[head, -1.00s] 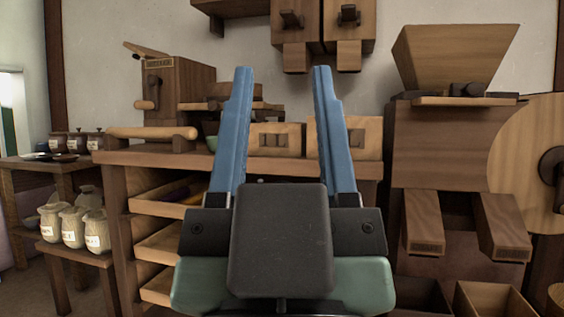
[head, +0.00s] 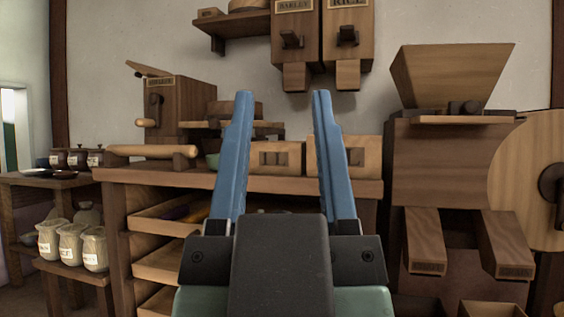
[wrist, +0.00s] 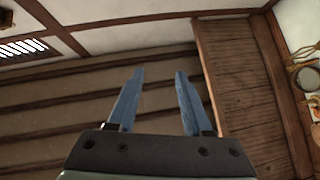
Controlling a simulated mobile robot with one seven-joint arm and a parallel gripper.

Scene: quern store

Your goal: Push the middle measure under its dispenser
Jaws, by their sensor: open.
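Two pale wooden boxes with dark marks, which look like measures, stand side by side on the wooden counter (head: 330,187): a left box (head: 276,158) and a right box (head: 360,158). The right one is partly behind my right finger; I cannot tell which is the middle measure. A barley dispenser (head: 293,20) and a rice dispenser (head: 346,22) hang on the wall above them. My gripper (head: 281,95) is open and empty, pointing up in front of the counter, its fingers framing the left box. It also shows open in the wrist view (wrist: 160,72), without the boxes.
A mill with a hopper (head: 450,75) and a large round wheel (head: 530,180) stands at the right. A small wooden machine (head: 180,105) and a roller (head: 150,151) occupy the counter's left. Pale jars (head: 70,243) stand on a low shelf at the far left.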

